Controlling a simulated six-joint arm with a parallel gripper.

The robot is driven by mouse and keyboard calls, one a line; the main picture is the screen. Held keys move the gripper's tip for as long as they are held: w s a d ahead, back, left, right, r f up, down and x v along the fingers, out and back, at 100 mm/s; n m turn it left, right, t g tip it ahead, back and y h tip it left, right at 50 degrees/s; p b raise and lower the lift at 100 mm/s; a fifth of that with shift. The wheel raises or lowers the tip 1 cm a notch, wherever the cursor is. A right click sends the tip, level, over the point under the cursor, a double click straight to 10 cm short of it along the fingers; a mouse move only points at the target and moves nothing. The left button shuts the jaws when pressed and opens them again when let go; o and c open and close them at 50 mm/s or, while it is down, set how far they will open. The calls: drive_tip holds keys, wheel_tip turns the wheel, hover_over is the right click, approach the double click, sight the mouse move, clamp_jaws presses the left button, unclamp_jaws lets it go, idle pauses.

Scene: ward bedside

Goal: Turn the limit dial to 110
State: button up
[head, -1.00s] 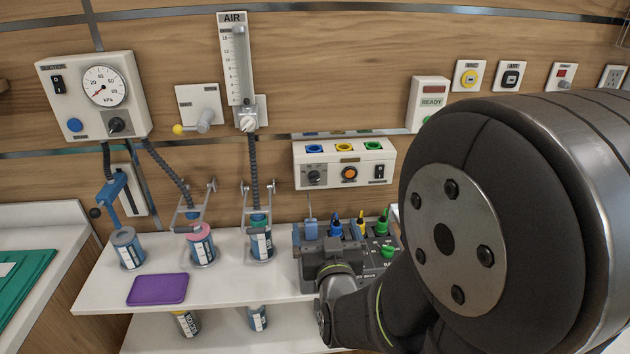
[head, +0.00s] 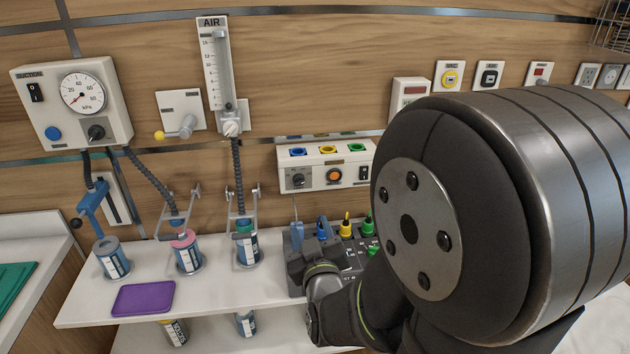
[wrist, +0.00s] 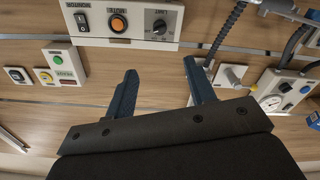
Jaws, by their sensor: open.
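The limit dial (head: 298,180) is a dark round knob on the left of a cream wall panel (head: 325,158). The wrist view, which is upside down, shows the dial (wrist: 158,27) with its LIMIT label beside an orange MUTE button (wrist: 118,25). Its setting is too small to read. My gripper (wrist: 160,66) is open and empty. Its two blue fingers point toward the panel, apart from the dial, with wall between them. In the head view my gripper (head: 308,238) is below the panel, partly hidden by my arm.
Blue, yellow and green plugs (head: 346,224) stand on a grey unit (head: 358,256) close beside my gripper. Several canisters and a purple pad (head: 143,298) are on the white shelf (head: 85,310). A suction gauge panel (head: 72,105) and an air flowmeter (head: 216,75) are on the wall.

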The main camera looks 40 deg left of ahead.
sight(300, 185)
drive_tip(key=shift+n, duration=0.4)
drive_tip(key=x, duration=1.7)
drive_tip(key=shift+w+a+f, duration=0.1)
drive_tip(key=shift+w+a, duration=0.15)
drive_tip(key=c, duration=1)
drive_tip(key=shift+o, duration=0.2)
